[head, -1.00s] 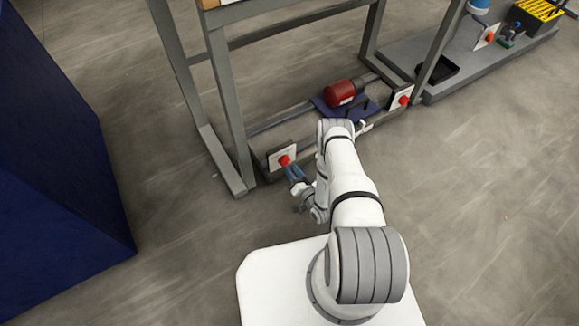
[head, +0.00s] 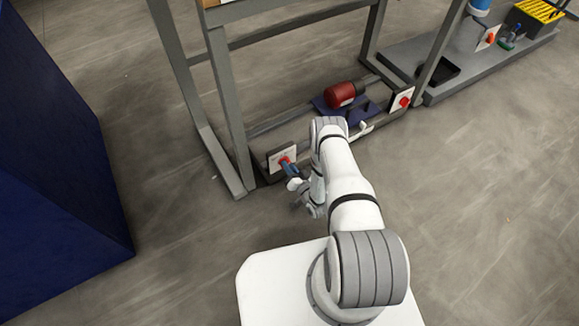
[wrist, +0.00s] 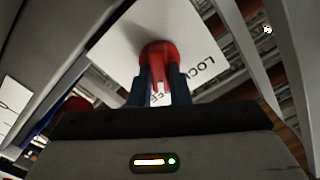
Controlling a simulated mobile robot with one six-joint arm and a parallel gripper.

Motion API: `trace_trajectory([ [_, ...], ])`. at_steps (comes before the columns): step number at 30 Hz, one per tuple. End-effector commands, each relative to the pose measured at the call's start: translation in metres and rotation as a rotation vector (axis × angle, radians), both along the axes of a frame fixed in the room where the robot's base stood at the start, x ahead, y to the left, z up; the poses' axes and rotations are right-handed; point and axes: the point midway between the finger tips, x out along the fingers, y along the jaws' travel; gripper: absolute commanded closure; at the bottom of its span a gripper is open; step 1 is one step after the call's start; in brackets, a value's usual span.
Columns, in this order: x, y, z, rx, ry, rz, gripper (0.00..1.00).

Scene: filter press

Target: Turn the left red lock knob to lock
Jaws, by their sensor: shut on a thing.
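The left red lock knob (head: 284,161) sits on a white plate (head: 276,156) low on the grey frame, left of my arm. In the wrist view the red knob (wrist: 158,60) is in front of the white plate (wrist: 195,38), which bears partly hidden lettering starting "LOC". My gripper (head: 288,168) reaches the knob from the front. In the wrist view its two dark blue fingers (wrist: 160,85) are shut on the knob, one on each side. The knob's pointer position cannot be told clearly.
A second red knob (head: 405,101) on a white plate is at the frame's right end. A red motor (head: 341,94) lies on the lower rails between them. A dark blue block (head: 60,170) stands at the left. The floor at right is clear.

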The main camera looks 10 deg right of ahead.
Motion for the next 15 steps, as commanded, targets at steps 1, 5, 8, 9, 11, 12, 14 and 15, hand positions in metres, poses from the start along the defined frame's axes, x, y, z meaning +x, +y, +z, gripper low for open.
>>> trace_trajectory([
  [1, -0.0002, -0.0001, -0.0001, 0.0, 0.0, 0.0, 1.0],
  [5, -0.0001, -0.0003, 0.0, 0.0, 0.0, 0.0, 1.0],
  [8, -0.0002, -0.0004, 0.0, -0.007, -0.002, -0.001, 1.0],
  [9, -0.0002, -0.0004, 0.0, -0.013, -0.004, -0.001, 1.0],
  [11, -0.0003, -0.0004, 0.0002, -0.025, -0.008, -0.001, 1.0],
  [12, -0.0003, -0.0004, 0.0003, -0.037, -0.012, -0.001, 1.0],
  [14, -0.0003, -0.0004, 0.0004, -0.06, -0.019, -0.001, 1.0],
  [15, -0.0003, -0.0003, 0.0005, -0.079, -0.025, -0.001, 1.0],
])
